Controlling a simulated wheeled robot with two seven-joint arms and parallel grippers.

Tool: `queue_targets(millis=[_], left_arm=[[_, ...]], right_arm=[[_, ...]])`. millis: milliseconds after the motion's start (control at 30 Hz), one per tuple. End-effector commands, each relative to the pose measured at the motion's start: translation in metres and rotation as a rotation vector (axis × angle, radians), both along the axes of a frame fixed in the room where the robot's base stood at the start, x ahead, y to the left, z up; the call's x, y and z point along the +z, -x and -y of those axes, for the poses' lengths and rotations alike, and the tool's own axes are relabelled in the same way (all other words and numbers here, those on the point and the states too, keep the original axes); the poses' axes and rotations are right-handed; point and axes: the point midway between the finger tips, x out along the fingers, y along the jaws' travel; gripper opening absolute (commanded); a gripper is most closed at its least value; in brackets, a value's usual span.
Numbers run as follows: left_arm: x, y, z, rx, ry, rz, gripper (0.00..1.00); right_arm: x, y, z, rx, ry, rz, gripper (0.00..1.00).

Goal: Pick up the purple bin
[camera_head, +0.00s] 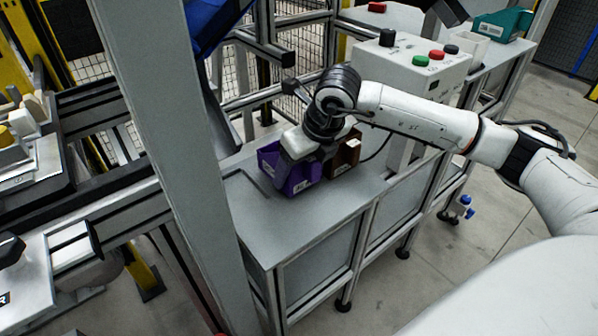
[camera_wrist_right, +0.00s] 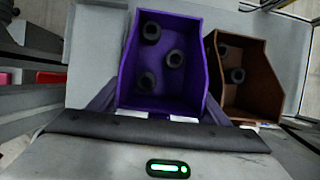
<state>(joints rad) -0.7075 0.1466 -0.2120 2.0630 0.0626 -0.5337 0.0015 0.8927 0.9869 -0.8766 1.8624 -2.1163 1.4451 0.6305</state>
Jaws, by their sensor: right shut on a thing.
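The purple bin (camera_head: 303,181) stands on the grey table (camera_head: 300,225), just left of a brown bin (camera_head: 345,160). My right gripper (camera_head: 287,163) is over it in the head view and hides part of it. In the right wrist view the purple bin (camera_wrist_right: 165,62) is between the two dark fingers, one along each side, and the gripper is shut on it. Three black ring-like parts lie in the bin. I cannot tell any gap between the bin and the table. My left gripper is not in view.
The brown bin (camera_wrist_right: 245,75) sits close beside the purple one and holds black parts. A control box with buttons (camera_head: 410,70) and a teal bin (camera_head: 502,24) stand farther back. A grey post (camera_head: 165,110) rises at the left. The table front is clear.

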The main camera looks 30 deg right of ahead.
Motion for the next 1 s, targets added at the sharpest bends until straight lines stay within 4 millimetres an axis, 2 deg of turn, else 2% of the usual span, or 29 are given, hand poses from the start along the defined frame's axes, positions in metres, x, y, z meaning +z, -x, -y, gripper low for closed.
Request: queue_targets(millis=[600,733,1000], left_arm=[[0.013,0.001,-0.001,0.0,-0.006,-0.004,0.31],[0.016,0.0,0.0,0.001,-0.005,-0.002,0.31],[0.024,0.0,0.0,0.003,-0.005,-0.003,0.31]], right_arm=[[0.137,-0.001,0.0,0.001,0.0,0.006,0.44],[0.154,-0.001,0.0,0.0,0.0,0.005,0.44],[0.175,0.0,0.0,0.001,0.0,0.002,0.44]])
